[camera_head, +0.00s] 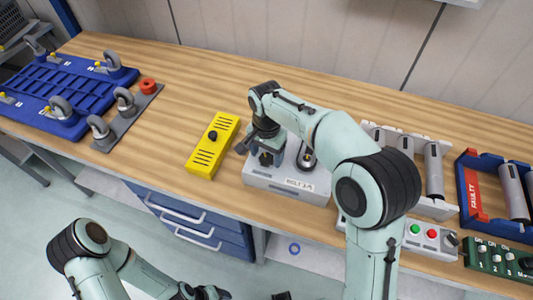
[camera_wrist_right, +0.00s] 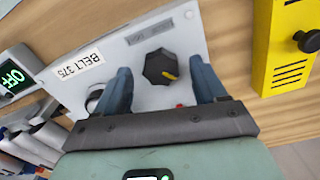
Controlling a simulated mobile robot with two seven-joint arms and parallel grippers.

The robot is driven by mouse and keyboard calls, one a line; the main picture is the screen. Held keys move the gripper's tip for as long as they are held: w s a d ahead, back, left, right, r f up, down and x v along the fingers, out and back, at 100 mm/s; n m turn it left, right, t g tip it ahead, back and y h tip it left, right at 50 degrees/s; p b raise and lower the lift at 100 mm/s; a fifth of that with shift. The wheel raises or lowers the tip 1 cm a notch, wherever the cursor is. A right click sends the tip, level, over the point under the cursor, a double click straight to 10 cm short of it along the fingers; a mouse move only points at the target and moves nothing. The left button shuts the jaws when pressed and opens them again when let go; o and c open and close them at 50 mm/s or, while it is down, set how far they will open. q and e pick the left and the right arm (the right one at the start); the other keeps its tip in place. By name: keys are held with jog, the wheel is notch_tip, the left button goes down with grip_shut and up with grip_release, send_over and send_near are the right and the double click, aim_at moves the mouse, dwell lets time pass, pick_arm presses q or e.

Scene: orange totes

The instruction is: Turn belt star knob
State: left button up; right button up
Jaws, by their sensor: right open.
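The belt unit (camera_head: 285,193) is a light grey box on the workbench, with a "BELT 375" label in the right wrist view (camera_wrist_right: 108,50). Its dark star knob (camera_wrist_right: 160,67) has a yellow pointer mark. My right gripper (camera_head: 265,152) is over the left part of the unit and hides the knob in the head view. In the wrist view its two blue fingers (camera_wrist_right: 161,76) are open, one on each side of the knob, with visible gaps. I cannot tell how deep they reach. My left gripper (camera_head: 208,293) is low at the bottom edge, partly cut off, away from the bench.
A yellow box (camera_head: 213,145) with a black knob stands left of the unit. A blue caster platform (camera_head: 75,97) is farther left. A button box (camera_head: 428,238), rollers (camera_head: 434,165) and a blue tray (camera_head: 466,190) fill the right side. The bench behind the unit is clear.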

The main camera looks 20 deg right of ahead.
aim_at(267, 158)
pick_arm(q)
jog(key=w+r+p, duration=0.2)
jog(key=r, duration=0.1)
jog(key=shift+w, duration=0.15)
pick_arm(e)
notch_tip(267, 158, up, 13)
jog(key=shift+f, duration=0.15)
